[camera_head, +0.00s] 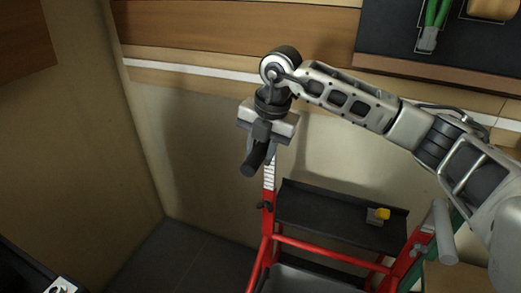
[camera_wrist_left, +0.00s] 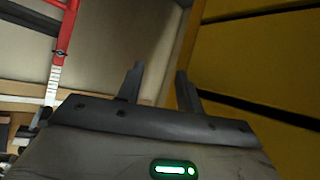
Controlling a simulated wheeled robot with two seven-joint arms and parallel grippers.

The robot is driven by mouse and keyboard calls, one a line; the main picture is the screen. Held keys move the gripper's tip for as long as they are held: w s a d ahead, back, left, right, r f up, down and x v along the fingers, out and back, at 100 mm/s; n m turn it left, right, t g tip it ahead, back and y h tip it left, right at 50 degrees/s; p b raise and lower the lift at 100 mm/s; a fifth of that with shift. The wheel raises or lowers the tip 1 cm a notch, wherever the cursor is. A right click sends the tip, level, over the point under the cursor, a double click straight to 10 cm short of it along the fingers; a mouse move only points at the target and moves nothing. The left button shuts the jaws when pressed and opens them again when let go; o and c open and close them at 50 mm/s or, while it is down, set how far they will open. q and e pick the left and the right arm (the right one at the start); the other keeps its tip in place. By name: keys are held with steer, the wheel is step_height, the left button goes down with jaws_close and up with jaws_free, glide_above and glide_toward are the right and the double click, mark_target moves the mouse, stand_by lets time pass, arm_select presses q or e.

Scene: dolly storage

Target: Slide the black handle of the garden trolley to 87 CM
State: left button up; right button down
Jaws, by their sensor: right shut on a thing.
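The garden trolley (camera_head: 266,225) has a red frame with a pale graduated post (camera_head: 268,178) at its left side. The black handle (camera_head: 249,166) sits at the top of this post. My right gripper (camera_head: 260,143) points down and is shut on the handle, hiding part of it. The scale figures are too small to read. In the left wrist view, a red post of the frame (camera_wrist_left: 67,28) and its pale marked section (camera_wrist_left: 53,85) show at upper left. My left gripper (camera_wrist_left: 160,85) is open and empty, apart from the post.
The trolley's black shelf (camera_head: 335,216) carries a small grey and yellow item (camera_head: 380,214). A beige wall stands close behind. A dark tool board (camera_head: 465,35) hangs at upper right. Yellow panels (camera_wrist_left: 255,60) stand right of my left gripper.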

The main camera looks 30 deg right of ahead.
steer(key=shift+f+b, duration=1.95)
steer(key=shift+f, duration=1.05)
step_height(320, 180, down, 3)
steer(key=shift+f+b, duration=0.1)
steer(key=shift+b, duration=0.9)
steer(key=c, duration=1)
jaws_free()
